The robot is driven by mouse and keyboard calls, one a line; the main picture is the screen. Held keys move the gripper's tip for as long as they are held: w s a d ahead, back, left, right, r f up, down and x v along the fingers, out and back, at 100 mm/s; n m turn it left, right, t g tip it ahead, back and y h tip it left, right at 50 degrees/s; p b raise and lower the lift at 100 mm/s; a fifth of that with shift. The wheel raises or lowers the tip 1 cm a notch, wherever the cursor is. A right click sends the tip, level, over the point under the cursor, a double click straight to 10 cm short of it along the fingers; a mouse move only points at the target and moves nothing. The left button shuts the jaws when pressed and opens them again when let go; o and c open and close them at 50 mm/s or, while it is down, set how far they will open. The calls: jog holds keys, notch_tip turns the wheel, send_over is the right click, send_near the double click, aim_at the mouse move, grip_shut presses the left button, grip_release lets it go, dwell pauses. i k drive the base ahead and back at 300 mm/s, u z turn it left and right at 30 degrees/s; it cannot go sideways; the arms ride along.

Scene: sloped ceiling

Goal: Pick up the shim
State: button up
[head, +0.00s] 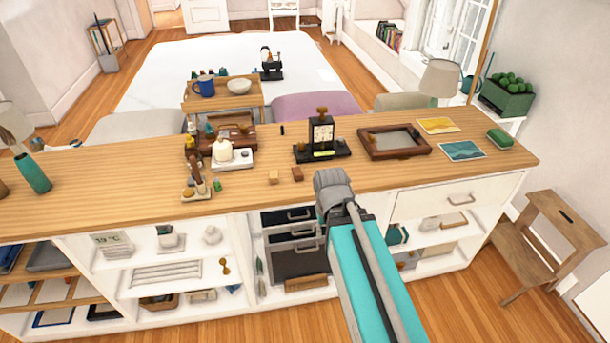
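Two small wooden blocks lie on the wooden counter (80,205) near its front edge: a light tan one (273,176) and a darker brown one (297,174). One of them may be the shim, but at this size I cannot tell which. Neither is held. A tiny dark upright piece (282,130) stands farther back on the counter. My turquoise arm rises from the lower right, and its grey joint is in front of the counter edge, right of the blocks. My gripper does not show.
A black stand with a clock (322,134) and a wooden framed tray (394,141) stand right of the blocks. A white scale (233,158) and a brush holder (196,190) stand left. A wooden step stool (545,240) is at the right. Open counter lies around the blocks.

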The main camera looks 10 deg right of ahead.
aim_at(299, 174)
jog(key=u, duration=0.1)
jog(key=i, duration=0.95)
jog(key=z, duration=0.05)
